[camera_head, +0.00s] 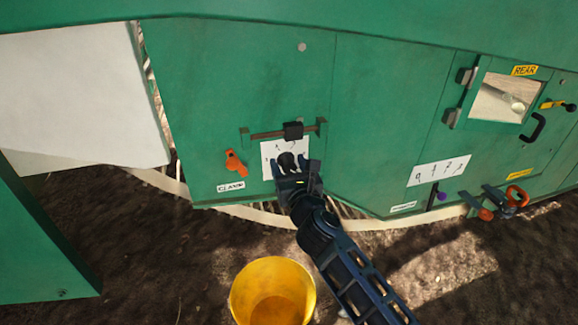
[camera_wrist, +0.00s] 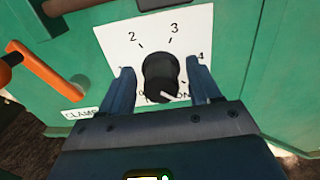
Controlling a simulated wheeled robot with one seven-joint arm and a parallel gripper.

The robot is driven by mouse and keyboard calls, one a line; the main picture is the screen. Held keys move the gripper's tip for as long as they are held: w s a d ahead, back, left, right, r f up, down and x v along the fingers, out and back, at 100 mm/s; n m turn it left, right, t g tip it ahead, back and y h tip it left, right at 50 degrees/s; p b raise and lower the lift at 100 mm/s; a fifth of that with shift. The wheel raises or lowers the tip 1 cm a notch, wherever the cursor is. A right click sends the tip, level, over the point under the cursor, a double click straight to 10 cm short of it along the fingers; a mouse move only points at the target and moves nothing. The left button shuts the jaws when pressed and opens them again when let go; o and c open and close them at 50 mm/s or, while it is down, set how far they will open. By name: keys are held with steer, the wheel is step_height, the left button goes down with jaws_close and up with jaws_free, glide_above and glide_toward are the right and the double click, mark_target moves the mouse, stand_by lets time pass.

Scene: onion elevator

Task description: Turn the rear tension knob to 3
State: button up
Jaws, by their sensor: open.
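A black round knob (camera_wrist: 160,72) sits on a white dial plate (camera_wrist: 104,35) on the green panel. The figures 2, 3 and 4 show around its upper side; the 1 and the lettering below are partly hidden by my gripper. A white mark on the knob points down and slightly right, away from the 3. My gripper (camera_wrist: 159,68) is open, with one finger on each side of the knob; I cannot tell whether they touch it. In the head view my gripper (camera_head: 295,166) is in front of the knob (camera_head: 286,160) and covers part of the plate (camera_head: 269,158).
An orange handle (camera_head: 235,162) with a CLAMP label is left of the dial. A sliding bar (camera_head: 268,134) runs just above it. A yellow bucket (camera_head: 249,289) stands below. At right are a 0-to-3 scale (camera_head: 438,170), a purple-tipped lever (camera_head: 441,196) and a window labelled REAR (camera_head: 524,70).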

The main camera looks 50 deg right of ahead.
steer(key=c, duration=1)
steer(key=shift+c, duration=0.2)
